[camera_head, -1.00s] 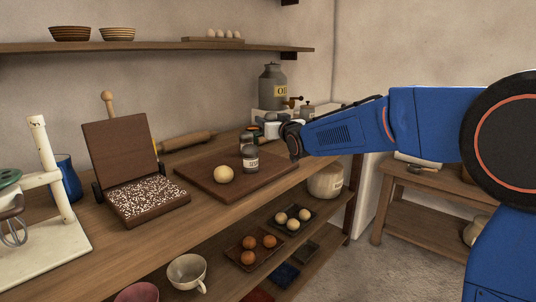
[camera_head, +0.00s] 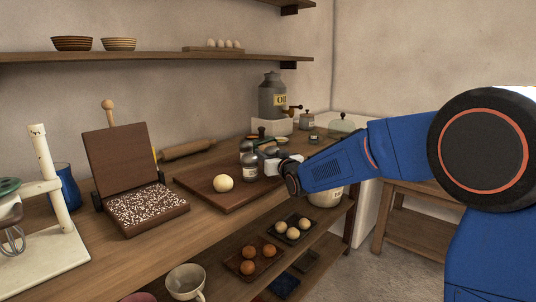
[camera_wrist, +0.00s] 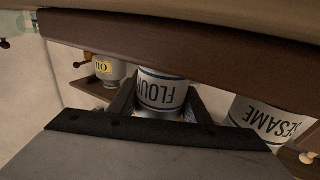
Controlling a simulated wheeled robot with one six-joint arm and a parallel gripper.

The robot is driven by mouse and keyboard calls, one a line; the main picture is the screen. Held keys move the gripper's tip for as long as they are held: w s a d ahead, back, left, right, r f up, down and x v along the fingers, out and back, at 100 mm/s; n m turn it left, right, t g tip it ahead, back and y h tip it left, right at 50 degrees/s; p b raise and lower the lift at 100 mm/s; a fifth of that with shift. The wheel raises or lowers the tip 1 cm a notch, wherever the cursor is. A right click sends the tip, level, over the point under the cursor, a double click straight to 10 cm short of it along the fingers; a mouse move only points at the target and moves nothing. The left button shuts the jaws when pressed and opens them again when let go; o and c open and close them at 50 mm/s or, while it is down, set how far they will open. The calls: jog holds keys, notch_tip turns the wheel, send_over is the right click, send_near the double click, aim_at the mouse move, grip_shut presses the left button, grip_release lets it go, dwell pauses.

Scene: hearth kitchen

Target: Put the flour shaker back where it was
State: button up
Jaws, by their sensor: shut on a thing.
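The flour shaker (camera_wrist: 162,92) shows in the wrist view with its FLOUR label upside down. It sits between the two fingers of my gripper (camera_wrist: 160,108), which is shut on it. In the head view my gripper (camera_head: 275,166) is low at the right part of the brown board (camera_head: 208,192); the flour shaker is hard to make out there. The sesame shaker (camera_wrist: 266,118) is to the right of the flour shaker in the wrist view, apart from it. Whether the flour shaker's base touches the board cannot be told.
A dough ball (camera_head: 223,183) lies on the board, with shakers (camera_head: 249,165) close to my gripper. The oil can (camera_head: 272,97) stands behind on a pale block. A rolling pin (camera_head: 187,149) lies at the back. A hinged box (camera_head: 147,207) stands left.

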jog(key=o, duration=1.1)
jog(key=shift+s, duration=0.1)
